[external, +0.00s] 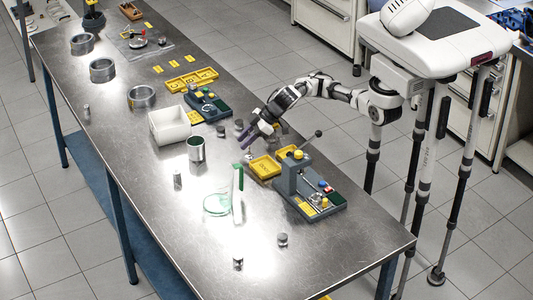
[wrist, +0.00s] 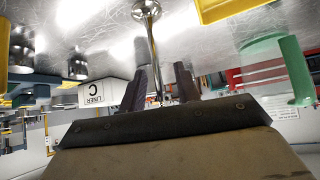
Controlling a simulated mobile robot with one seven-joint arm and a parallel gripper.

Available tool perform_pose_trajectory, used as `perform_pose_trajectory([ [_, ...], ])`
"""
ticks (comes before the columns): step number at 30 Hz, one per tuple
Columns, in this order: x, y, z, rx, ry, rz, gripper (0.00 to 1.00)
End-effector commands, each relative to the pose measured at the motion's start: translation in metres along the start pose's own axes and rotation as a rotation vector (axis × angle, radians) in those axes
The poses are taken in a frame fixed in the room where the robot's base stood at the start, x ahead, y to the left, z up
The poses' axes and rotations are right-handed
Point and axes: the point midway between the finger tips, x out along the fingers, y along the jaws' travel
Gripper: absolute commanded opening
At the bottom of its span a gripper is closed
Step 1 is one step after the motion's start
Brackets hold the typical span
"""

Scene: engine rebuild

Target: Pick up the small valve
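The small valve (wrist: 153,45) shows in the wrist view as a shiny metal piece. Its round head is by the tabletop at the top of this upside-down picture, and its thin stem runs down between my fingers. In the external view a small pale thing (external: 248,156) just below my fingertips may be the valve, but it is too small to be sure. My gripper (wrist: 162,78) has two dark fingers standing apart, with a visible gap between the stem and the right finger. In the external view my gripper (external: 248,137) is low over the middle of the table, pointing down-left.
A yellow tray (external: 264,168) and a grey fixture with a lever (external: 312,190) stand right of the gripper. A steel cylinder (external: 196,150), a white bin (external: 168,127) and a green upright piece (external: 238,192) are to its left and front. The table's near-left surface is mostly clear.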

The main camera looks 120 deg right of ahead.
Motion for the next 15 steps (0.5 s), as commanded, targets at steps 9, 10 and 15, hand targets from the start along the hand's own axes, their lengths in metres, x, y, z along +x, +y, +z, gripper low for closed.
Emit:
perform_pose_trajectory([
  [9, -0.0003, -0.0002, 0.0, 0.0, 0.0, -0.001, 0.0],
  [10, -0.0003, -0.0003, 0.0, 0.0, 0.0, -0.001, 0.0],
  [15, -0.0005, -0.0002, -0.0001, 0.0, 0.0, -0.001, 0.0],
])
